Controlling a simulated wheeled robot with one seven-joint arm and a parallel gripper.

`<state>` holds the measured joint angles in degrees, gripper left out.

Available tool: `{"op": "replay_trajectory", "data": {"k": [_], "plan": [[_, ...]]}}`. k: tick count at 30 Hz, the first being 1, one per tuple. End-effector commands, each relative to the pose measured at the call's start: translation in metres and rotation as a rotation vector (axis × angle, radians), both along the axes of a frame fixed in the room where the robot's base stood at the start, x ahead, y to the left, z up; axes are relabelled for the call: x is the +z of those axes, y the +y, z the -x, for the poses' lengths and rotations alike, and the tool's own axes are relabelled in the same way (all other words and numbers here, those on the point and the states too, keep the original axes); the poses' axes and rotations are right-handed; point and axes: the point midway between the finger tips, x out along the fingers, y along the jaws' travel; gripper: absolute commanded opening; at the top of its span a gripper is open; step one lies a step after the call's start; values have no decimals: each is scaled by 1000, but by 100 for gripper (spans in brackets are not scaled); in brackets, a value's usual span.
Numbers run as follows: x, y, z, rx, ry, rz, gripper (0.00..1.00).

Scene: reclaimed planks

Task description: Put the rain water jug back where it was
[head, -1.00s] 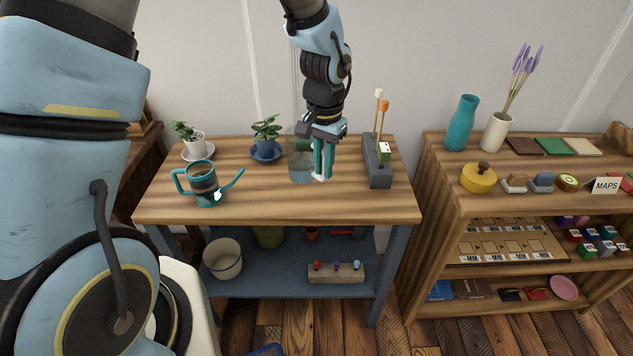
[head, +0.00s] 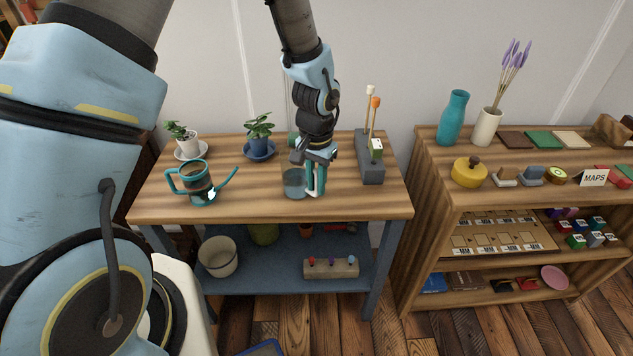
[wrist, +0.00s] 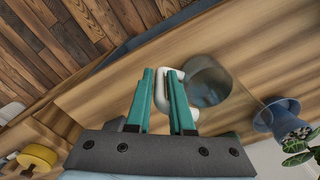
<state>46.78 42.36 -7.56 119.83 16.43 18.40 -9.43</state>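The rain water jug (head: 294,184) is a clear vessel with bluish water low inside and a white handle. It is upright at the middle of the plank table, and I cannot tell whether its base touches the wood. In the wrist view the jug (wrist: 210,85) is right of my fingers. My gripper (head: 315,190) points down at the jug's right side. In the wrist view my gripper (wrist: 162,90) has its teal fingers on either side of the white handle, apparently closed on it. The handle is partly hidden by the fingers.
A teal watering can (head: 200,186) stands left on the table (head: 245,208). A plant in a blue pot (head: 259,144) and one in a white pot (head: 188,146) are behind. A grey holder (head: 371,165) with sticks is at the right. The table's front strip is clear.

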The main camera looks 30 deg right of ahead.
Motion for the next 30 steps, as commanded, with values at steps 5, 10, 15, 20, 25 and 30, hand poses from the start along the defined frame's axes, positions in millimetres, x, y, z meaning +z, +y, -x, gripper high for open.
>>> {"op": "replay_trajectory", "data": {"k": [5, 10, 15, 20, 25, 30], "plan": [[1, 0, 0, 0, 0, 0, 42], [1, 0, 0, 0, 0, 0, 46], [4, 0, 0, 0, -1, 1, 46], [19, -1, -1, 0, -3, 4, 46], [51, -1, -1, 1, -5, 6, 46], [86, -1, -1, 0, -5, 5, 46]]}}
